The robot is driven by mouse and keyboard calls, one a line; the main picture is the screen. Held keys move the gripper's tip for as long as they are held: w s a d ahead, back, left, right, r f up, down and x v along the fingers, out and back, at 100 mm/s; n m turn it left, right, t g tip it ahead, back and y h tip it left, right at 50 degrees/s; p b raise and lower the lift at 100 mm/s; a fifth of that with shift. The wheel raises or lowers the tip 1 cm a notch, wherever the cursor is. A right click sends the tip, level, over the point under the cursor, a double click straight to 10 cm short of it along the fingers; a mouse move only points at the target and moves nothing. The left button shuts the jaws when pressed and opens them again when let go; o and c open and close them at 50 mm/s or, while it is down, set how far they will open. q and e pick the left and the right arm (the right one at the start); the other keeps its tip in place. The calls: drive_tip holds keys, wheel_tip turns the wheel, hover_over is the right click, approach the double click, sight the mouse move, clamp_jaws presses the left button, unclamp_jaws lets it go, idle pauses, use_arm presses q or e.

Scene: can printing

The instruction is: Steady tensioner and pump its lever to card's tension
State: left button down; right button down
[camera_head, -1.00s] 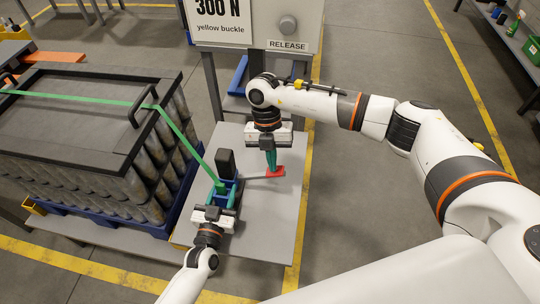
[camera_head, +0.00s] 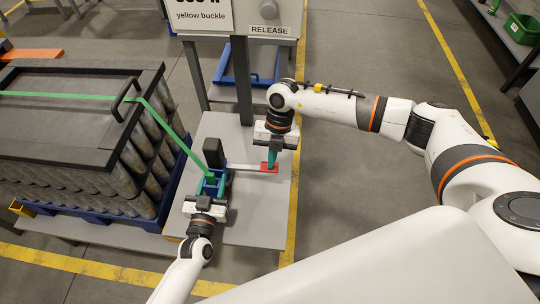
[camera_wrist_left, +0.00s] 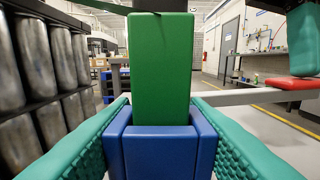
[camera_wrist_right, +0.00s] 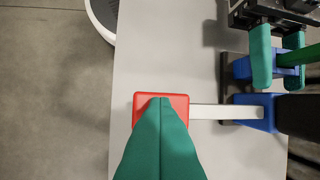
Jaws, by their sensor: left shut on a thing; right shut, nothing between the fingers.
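The tensioner has a blue body (camera_wrist_left: 160,148) with a green block (camera_wrist_left: 160,70), a dark upright part (camera_head: 215,153) and a silver lever (camera_head: 244,167) ending in a red handle (camera_head: 268,168). My left gripper (camera_head: 210,190) is shut on the blue body; its green pads lie on both sides of it in the left wrist view. My right gripper (camera_head: 271,157) is shut and empty, its tips over the red handle, which also shows in the right wrist view (camera_wrist_right: 146,101). I cannot tell whether they touch it. The card (camera_head: 203,14) reads "yellow buckle"; its number is cut off.
A green strap (camera_head: 172,132) runs from the tensioner over the dark lid of a crate of grey cylinders (camera_head: 130,155) on a blue pallet (camera_head: 95,221). A panel marked RELEASE (camera_head: 268,29) stands behind the grey table (camera_head: 258,225), whose front right is clear.

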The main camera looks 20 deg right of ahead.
drive_tip(key=shift+s+d+f, duration=0.1)
drive_tip(key=shift+d+f, duration=0.05)
drive_tip(key=shift+d, duration=0.05)
drive_tip(key=r, duration=0.4)
drive_tip(key=shift+a+r, duration=0.2)
drive_tip(key=shift+r, duration=0.15)
drive_tip(key=v, duration=0.9)
drive_tip(key=shift+d+r, duration=0.25)
drive_tip(key=shift+d, duration=0.1)
idle(0.6)
drive_tip(key=w+a+r+g+h, duration=0.1)
drive_tip(key=w+a+r+h, duration=0.1)
drive_tip(key=w+a+r, duration=0.2)
drive_tip(key=shift+w+a+r+m+h, duration=0.2)
drive_tip(key=shift+a+m+h, duration=0.1)
drive_tip(key=shift+a, duration=0.9)
